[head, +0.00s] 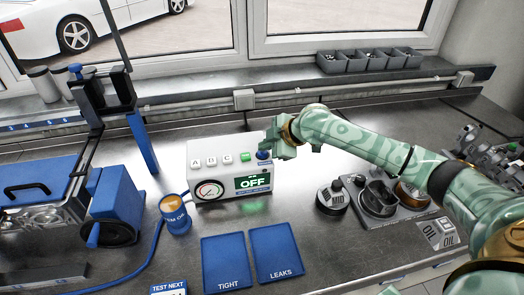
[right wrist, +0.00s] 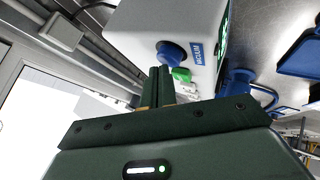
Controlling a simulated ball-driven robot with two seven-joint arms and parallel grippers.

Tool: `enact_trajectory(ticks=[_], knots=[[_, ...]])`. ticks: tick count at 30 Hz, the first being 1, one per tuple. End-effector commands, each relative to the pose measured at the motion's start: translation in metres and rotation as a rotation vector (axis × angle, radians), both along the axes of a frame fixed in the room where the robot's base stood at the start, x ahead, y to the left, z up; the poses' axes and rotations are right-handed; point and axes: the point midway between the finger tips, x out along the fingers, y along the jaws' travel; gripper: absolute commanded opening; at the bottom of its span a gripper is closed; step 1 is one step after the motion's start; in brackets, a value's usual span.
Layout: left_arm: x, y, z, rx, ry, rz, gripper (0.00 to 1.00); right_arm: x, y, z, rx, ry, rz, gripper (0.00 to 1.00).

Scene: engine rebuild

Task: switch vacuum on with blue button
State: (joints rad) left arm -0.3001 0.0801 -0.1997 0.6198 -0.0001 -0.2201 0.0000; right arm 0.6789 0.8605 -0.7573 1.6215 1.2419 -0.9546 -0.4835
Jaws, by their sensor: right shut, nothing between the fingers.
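The vacuum box (head: 205,173) is a pale unit on the bench, with a gauge, buttons A, B, C, a green button (head: 245,156) and a lit display reading OFF (head: 252,183). Its round blue button (head: 263,155) is at the right end of the top. My right gripper (head: 268,148) is shut and empty, right at the blue button. In the right wrist view, the closed fingertips (right wrist: 162,70) lie just below the blue button (right wrist: 173,53), close to the green one (right wrist: 182,75). I cannot tell whether they touch the blue button. My left gripper is not in view.
Two blue trays marked TIGHT (head: 226,262) and LEAKS (head: 275,252) lie in front. A blue cup (head: 177,219) with a hose stands left of the box. A dark round part (head: 332,197) and a tray of parts (head: 375,200) lie under my right arm.

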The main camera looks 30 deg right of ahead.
Motion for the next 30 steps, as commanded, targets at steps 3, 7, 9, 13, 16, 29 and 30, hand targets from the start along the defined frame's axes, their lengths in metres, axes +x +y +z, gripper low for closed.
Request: enact_trajectory(ticks=[3, 7, 9, 13, 16, 29, 30], knots=[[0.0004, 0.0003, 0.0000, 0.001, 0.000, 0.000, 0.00, 0.0000, 0.0000, 0.0000, 0.000, 0.000, 0.000, 0.00], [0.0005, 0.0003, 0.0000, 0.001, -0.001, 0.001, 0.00, 0.0000, 0.0000, 0.0000, 0.000, 0.000, 0.000, 0.00], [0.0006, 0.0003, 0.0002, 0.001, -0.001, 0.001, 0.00, 0.0000, 0.0000, -0.0003, 0.000, 0.000, 0.000, 0.00], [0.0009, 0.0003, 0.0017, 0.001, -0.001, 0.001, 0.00, -0.0002, -0.0001, -0.0037, 0.000, 0.002, -0.001, 0.00], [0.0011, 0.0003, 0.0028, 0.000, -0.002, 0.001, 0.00, -0.0002, -0.0002, -0.0073, 0.000, 0.001, -0.001, 0.00], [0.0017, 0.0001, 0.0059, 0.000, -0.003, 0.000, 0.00, -0.0008, 0.0000, -0.0071, -0.002, 0.002, 0.001, 0.00], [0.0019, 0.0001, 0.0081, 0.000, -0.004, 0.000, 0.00, -0.0008, 0.0001, -0.0056, -0.002, 0.002, 0.001, 0.00]])
